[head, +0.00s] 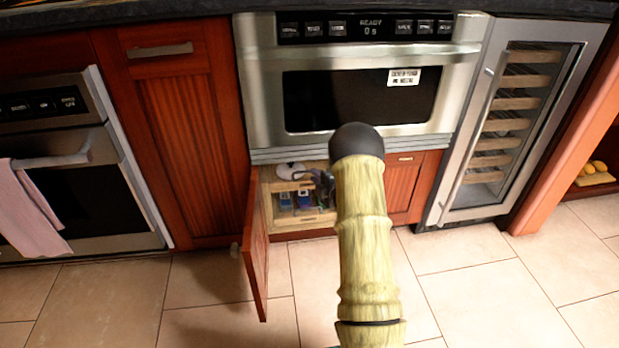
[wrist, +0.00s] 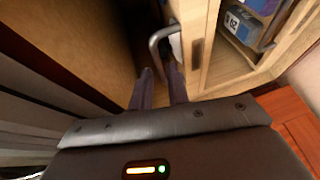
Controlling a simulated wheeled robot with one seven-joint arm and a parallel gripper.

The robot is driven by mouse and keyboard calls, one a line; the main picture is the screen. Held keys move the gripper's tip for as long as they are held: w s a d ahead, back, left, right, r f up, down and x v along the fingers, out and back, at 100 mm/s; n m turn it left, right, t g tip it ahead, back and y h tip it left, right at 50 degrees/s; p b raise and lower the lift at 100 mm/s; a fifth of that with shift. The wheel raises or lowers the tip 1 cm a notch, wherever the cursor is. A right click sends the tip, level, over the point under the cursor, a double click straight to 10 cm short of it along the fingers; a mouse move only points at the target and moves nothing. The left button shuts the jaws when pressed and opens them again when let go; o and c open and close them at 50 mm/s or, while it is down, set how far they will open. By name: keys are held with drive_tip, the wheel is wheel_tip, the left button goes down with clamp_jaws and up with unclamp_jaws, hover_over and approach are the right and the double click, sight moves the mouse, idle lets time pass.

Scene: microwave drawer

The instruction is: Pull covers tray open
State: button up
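The covers tray (head: 305,219) is a light wooden pull-out inside the cabinet below the microwave, with blue boxes on it in the head view. Its pale wooden front (wrist: 203,45) shows in the wrist view, with a curved grey metal handle (wrist: 155,40) beside it. My gripper (wrist: 160,72) is at the handle with its two dark fingers a little apart. The right finger's tip reaches to the handle's curve; whether it touches cannot be told. In the head view my arm hides most of the gripper and part of the tray.
The left cabinet door (head: 256,245) stands open toward the floor space. The right door (head: 412,185) is shut. The microwave (head: 260,95) is directly above. An oven (head: 80,185) is at left, a wine cooler (head: 515,130) at right. The tiled floor (head: 480,300) in front is clear.

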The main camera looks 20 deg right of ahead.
drive_tip(key=b+x, duration=0.1)
drive_tip(key=x, duration=0.3)
drive_tip(key=shift+w+f+b, duration=0.1)
drive_tip(key=shift+w+b, duration=0.2)
drive_tip(key=shift+a, duration=0.1)
clamp_jaws()
drive_tip(key=shift+s, duration=0.1)
